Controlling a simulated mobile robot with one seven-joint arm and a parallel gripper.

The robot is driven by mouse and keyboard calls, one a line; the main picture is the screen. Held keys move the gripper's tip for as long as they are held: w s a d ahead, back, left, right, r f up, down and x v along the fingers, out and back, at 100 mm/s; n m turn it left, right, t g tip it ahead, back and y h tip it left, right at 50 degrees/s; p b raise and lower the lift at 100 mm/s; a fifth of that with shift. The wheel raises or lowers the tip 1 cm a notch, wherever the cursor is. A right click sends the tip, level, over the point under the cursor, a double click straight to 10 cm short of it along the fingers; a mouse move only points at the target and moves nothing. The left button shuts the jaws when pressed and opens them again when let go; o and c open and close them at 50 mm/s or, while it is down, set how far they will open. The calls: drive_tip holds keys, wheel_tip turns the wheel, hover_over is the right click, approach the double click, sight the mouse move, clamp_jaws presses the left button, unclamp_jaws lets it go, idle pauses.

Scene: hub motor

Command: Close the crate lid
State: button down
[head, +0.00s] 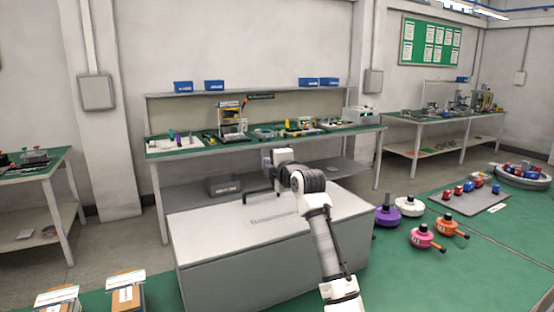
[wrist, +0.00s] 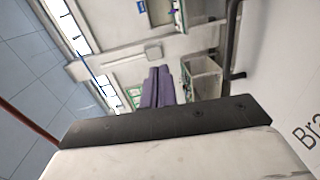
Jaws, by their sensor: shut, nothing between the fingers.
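The grey crate (head: 250,275) stands in front of me in the head view. Its pale lid (head: 215,230) lies across the top, with no clear gap along the front edge. The lid's dark bar handle (head: 258,190) is near its far side. It also shows at the upper right of the wrist view (wrist: 231,50), beside printed lettering on the lid (wrist: 308,135). My gripper (head: 266,162) is above the far part of the lid, near the handle, apart from it as far as I can tell. Its purple fingers (wrist: 158,88) are together and empty. My arm hides the lid's right-middle part.
A workbench (head: 270,140) with tools stands behind the crate, with a grey bin (head: 222,186) on its lower shelf. Hub motors in purple (head: 387,215), white (head: 408,206), pink (head: 421,237) and orange (head: 446,225) sit on the green surface to the right. Boxes (head: 126,293) are at front left.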

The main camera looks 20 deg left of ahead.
sight(263, 190)
drive_tip(key=shift+g+h, duration=0.5)
drive_tip(key=shift+h, duration=0.1)
drive_tip(key=w+a+f, duration=0.1)
drive_tip(key=f, duration=0.1)
drive_tip(key=w+a+f, duration=0.1)
drive_tip(key=f, duration=0.1)
drive_tip(key=w+a+f, duration=0.1)
drive_tip(key=f, duration=0.1)
drive_tip(key=shift+a+f+b, duration=0.3)
drive_tip(key=shift+a, duration=0.05)
drive_tip(key=shift+w+a+f, duration=0.15)
drive_tip(key=shift+a+f, duration=0.1)
drive_tip(key=shift+f, duration=0.45)
drive_tip(key=shift+r, duration=0.1)
